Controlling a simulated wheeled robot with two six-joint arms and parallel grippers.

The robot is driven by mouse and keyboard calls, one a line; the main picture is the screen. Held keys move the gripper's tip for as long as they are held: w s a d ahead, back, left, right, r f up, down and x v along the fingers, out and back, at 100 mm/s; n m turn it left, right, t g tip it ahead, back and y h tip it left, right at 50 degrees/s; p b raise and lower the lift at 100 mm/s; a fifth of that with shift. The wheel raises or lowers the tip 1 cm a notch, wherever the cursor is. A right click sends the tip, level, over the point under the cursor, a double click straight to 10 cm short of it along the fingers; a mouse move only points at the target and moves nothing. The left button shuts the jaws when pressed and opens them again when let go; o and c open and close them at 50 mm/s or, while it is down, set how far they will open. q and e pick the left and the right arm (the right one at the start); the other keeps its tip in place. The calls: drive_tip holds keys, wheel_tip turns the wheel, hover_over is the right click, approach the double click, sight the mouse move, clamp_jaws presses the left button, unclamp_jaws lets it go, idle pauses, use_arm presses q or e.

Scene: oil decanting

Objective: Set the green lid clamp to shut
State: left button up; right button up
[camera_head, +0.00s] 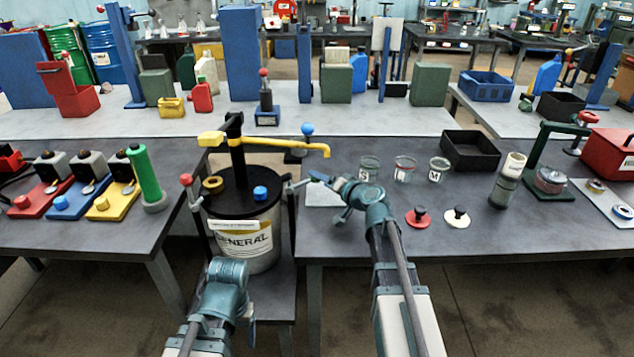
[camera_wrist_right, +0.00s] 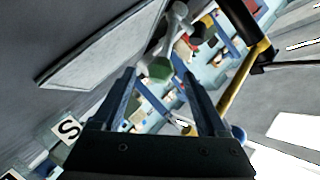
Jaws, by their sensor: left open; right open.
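The green lid clamp's knob (camera_wrist_right: 156,68), on a pale grey lever, shows in the right wrist view. It lies between the tips of my right gripper (camera_wrist_right: 158,76), which is open; I cannot tell whether they touch. In the head view, a grey clamp lever (camera_head: 300,184) sticks out at the right of the drum (camera_head: 244,236), and my right gripper (camera_head: 318,180) is just right of it. The drum has a black lid (camera_head: 236,192) and a red-knobbed clamp (camera_head: 187,182) on its left. My left gripper (camera_head: 226,270) is in front of the drum, its fingers hard to make out.
A yellow spout (camera_head: 300,146) reaches right above the lid from the pump. Small jars (camera_head: 404,168) and a black tray (camera_head: 470,150) stand on the right table. The left table holds red, blue and yellow units (camera_head: 66,200) and a green cylinder (camera_head: 146,178).

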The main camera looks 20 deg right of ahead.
drive_tip(key=shift+x, duration=1.75)
drive_tip(key=shift+c, duration=0.2)
clamp_jaws()
